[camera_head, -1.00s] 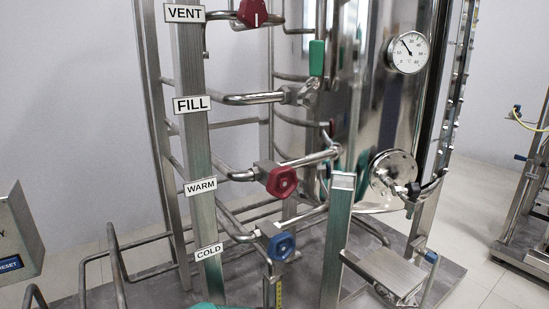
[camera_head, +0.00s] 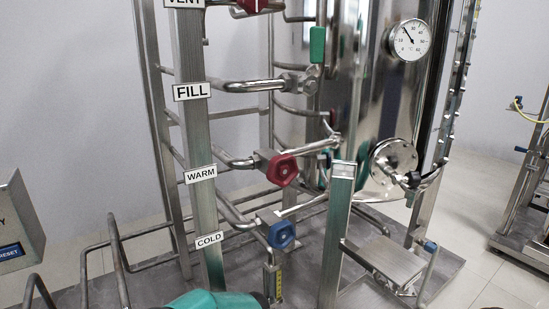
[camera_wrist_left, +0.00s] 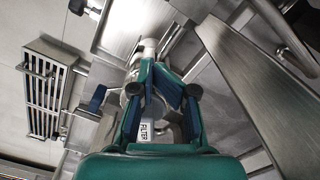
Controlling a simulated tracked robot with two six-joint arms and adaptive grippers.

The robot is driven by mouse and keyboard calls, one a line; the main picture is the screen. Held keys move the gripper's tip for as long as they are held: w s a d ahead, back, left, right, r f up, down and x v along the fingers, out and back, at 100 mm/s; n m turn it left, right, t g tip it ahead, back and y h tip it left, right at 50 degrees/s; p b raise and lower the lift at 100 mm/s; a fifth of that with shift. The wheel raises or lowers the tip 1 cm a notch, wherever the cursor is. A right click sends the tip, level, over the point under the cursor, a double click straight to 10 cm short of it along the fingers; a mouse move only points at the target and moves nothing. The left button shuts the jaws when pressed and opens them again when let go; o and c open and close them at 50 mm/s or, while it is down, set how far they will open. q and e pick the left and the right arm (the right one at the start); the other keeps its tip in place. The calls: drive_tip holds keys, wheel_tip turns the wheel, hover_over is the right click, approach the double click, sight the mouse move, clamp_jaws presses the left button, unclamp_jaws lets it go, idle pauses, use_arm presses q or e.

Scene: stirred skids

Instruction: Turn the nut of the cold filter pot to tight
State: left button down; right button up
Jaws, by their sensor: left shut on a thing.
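In the left wrist view my left gripper (camera_wrist_left: 166,92), teal with dark pads, is shut around a pale metal part. I take this to be the nut of the cold filter pot, but the fingers hide most of it. The nut's tightness cannot be read from here. In the head view a teal part of my arm shows at the bottom edge, below the COLD sign (camera_head: 209,240); the gripped part is out of sight there. My right gripper is not in view.
A blue valve handwheel (camera_head: 281,234) sits beside the COLD sign, and a red one (camera_head: 282,170) beside WARM (camera_head: 200,174). A green-tinged steel post (camera_head: 338,235) stands to the right. Bent steel rails (camera_head: 118,262) stand at the left. A slatted drain (camera_wrist_left: 44,95) shows in the wrist view.

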use_arm(q)
drive_tip(key=shift+w+r+t, duration=0.25)
drive_tip(key=shift+w+t, duration=0.05)
drive_tip(key=shift+w, duration=0.25)
drive_tip(key=r+p, duration=0.4)
drive_tip(key=r, duration=0.1)
drive_tip(key=shift+s+r, duration=0.2)
drive_tip(key=shift+r, duration=0.15)
drive_tip(key=s+d+n+p, duration=0.2)
drive_tip(key=d+n, duration=0.2)
drive_tip(key=n, duration=0.2)
wheel_tip(320, 180, down, 6)
drive_tip(key=b, duration=0.4)
drive_tip(key=shift+b, duration=0.4)
drive_tip(key=shift+d, duration=0.1)
